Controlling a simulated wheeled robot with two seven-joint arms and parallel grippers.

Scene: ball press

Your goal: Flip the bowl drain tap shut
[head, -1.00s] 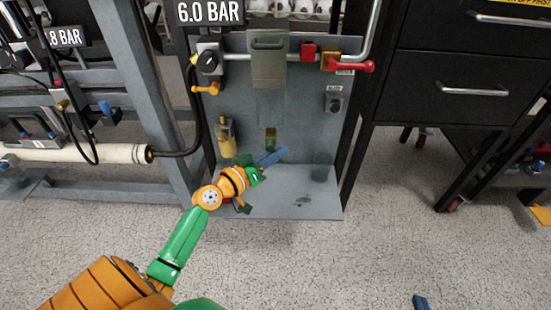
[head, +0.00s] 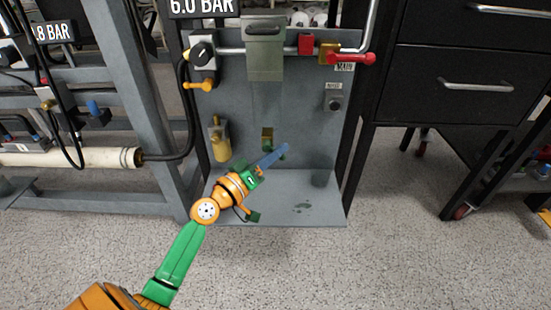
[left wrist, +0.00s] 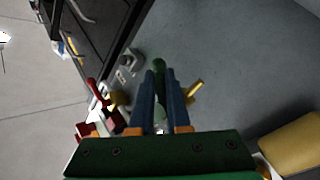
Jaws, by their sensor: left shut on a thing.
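The drain tap shows in the head view as a small brass body (head: 267,134) low on the grey panel, with a green lever (head: 282,155) beside my fingertips. My left gripper (head: 284,150) reaches up to it from the lower left, its blue fingers just right of and below the brass body. In the left wrist view the two blue fingers (left wrist: 160,78) are close together, with a round green piece (left wrist: 158,64) at their tips. The fingers are shut on the green lever, which they partly hide. The lever's exact angle is hard to tell. My right gripper is not in view.
Above are a grey-green box (head: 265,55), a red-handled valve (head: 350,58) and a yellow-handled valve (head: 199,85). A brass fitting (head: 220,140) sits left of the tap. The panel's lower shelf (head: 310,205) is mostly bare. A black drawer cabinet (head: 455,85) stands at right.

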